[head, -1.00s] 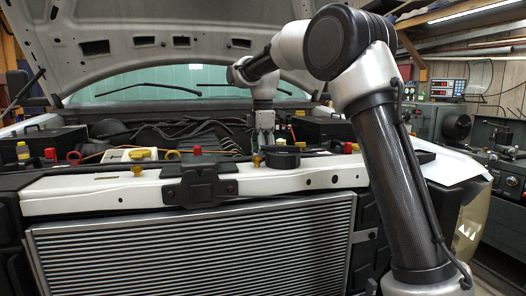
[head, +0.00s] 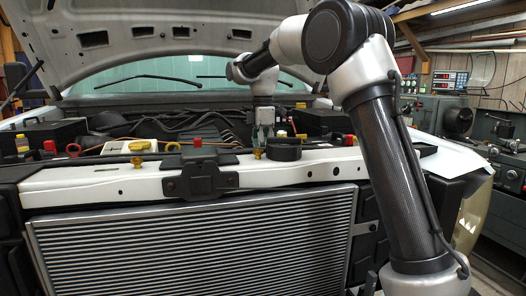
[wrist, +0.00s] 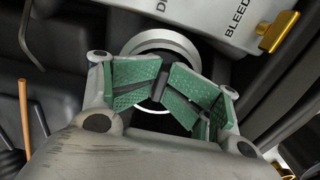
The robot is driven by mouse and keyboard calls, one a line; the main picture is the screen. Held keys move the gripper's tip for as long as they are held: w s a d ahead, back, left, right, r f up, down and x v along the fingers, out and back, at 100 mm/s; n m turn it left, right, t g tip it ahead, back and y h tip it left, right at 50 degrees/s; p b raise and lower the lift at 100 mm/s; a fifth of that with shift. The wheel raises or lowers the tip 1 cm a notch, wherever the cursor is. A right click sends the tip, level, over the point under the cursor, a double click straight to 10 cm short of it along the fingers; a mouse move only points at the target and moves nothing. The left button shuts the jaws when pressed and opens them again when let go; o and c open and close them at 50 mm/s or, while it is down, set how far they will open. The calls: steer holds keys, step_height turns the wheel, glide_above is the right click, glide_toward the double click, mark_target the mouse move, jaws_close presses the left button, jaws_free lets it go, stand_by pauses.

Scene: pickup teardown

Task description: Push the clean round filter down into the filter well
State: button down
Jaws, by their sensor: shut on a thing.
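In the wrist view my gripper (wrist: 163,90) has its green pads closed around a narrow dark upright piece, which appears to be the grip of the round filter (wrist: 161,80). A pale grey ring (wrist: 165,40) with a dark inside surrounds the fingertips, and a thin white arc shows below the pads. I cannot tell which part of the ring is filter and which is the rim of the filter well, nor how deep the filter sits. In the head view my gripper (head: 263,132) points down into the engine bay, behind the front crossmember, and its tips are hidden.
A black round cap (head: 284,150) stands in front of my gripper in the head view. A pale lettered box with a brass tap (wrist: 278,32) lies close at the upper right of the wrist view. The white crossmember (head: 110,182) and raised hood (head: 180,22) bound the space.

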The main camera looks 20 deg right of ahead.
steer(key=shift+f, duration=0.25)
steer(key=shift+c, duration=1.6)
jaws_free()
steer(key=shift+r, duration=0.1)
